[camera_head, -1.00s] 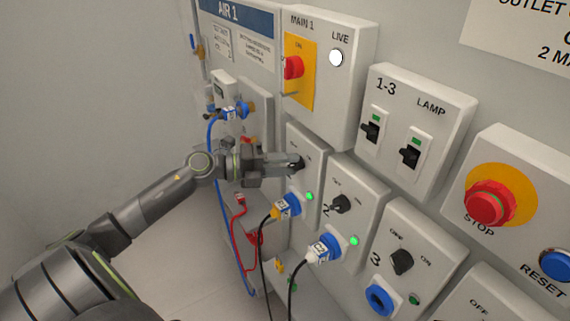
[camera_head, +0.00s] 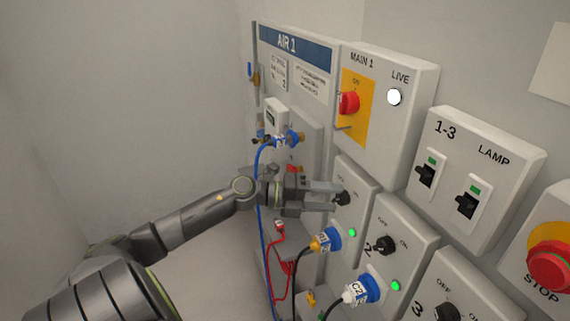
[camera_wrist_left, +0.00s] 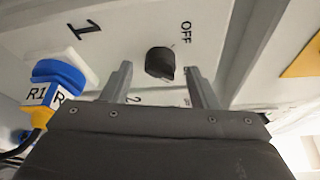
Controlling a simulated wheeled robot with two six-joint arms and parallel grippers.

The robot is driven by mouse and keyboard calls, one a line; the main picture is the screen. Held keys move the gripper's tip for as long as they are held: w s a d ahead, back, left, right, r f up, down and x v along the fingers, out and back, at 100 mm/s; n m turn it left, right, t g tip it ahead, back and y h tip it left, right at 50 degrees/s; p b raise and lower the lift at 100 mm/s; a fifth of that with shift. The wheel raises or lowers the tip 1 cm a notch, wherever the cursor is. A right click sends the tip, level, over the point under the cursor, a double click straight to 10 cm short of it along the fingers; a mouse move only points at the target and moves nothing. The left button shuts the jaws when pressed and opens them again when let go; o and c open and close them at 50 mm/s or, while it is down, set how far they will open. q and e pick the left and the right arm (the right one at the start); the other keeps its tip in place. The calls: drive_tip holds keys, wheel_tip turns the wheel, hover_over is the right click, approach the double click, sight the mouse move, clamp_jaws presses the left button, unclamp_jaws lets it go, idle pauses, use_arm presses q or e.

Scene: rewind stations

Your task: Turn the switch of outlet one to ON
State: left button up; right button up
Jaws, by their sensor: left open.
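The switch of outlet one is a black rotary knob (camera_head: 343,198) on a light grey outlet box, partly hidden by my fingers in the head view. In the left wrist view the knob (camera_wrist_left: 160,62) is just past and between the fingertips, near the printed OFF (camera_wrist_left: 187,32) and the number 1 (camera_wrist_left: 86,27). My left gripper (camera_head: 335,197) is open, its fingers on either side of the knob, with gaps on both sides in the wrist view (camera_wrist_left: 159,70). I cannot tell exactly where the knob points. My right gripper is not in view.
Outlet one's blue and yellow plug (camera_head: 326,241) is just below, beside a lit green lamp (camera_head: 352,232). Outlet two's knob (camera_head: 386,244) and white plug (camera_head: 362,290) are to the right. The main box's red switch (camera_head: 349,103) is above.

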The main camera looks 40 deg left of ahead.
use_arm(q)
drive_tip(key=p+v, duration=0.3)
drive_tip(key=v, duration=1.3)
drive_tip(key=shift+s+a+p, duration=0.2)
drive_tip(key=shift+a+p, duration=0.05)
drive_tip(key=shift+p, duration=0.15)
